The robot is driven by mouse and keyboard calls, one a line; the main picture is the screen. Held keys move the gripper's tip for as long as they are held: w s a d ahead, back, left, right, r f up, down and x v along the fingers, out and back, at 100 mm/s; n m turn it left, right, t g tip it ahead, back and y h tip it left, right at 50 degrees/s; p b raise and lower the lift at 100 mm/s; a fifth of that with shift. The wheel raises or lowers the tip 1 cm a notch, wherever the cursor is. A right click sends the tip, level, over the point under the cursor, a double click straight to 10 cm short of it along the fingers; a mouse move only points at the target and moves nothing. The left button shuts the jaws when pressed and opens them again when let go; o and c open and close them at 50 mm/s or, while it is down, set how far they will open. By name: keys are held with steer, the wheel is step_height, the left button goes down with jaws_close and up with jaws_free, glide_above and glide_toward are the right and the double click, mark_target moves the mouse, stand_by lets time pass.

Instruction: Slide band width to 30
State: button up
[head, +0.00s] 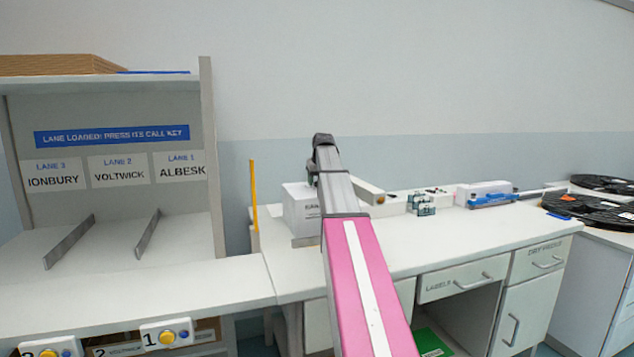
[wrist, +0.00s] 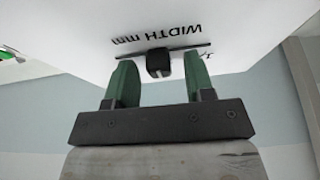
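A small black slider knob (wrist: 158,62) sits on a thin dark slot in a white panel (wrist: 95,35), in the wrist view. The words "WIDTH mm" show upside down beside the slot. My gripper (wrist: 160,78) has two green fingers, one on each side of the knob, with a gap between each finger and it. The fingers are open and hold nothing. I cannot read the slider's value.
A yellow upright post (head: 253,195) stands left of the box. Small devices (head: 421,204) and a blue tool (head: 493,199) lie along the back of the bench to the right. Black reels (head: 590,208) are at the far right. The front of the white bench (head: 460,240) is clear.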

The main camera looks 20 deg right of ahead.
steer(key=v, duration=1)
steer(key=shift+s+r, duration=0.2)
steer(key=shift+r, duration=0.15)
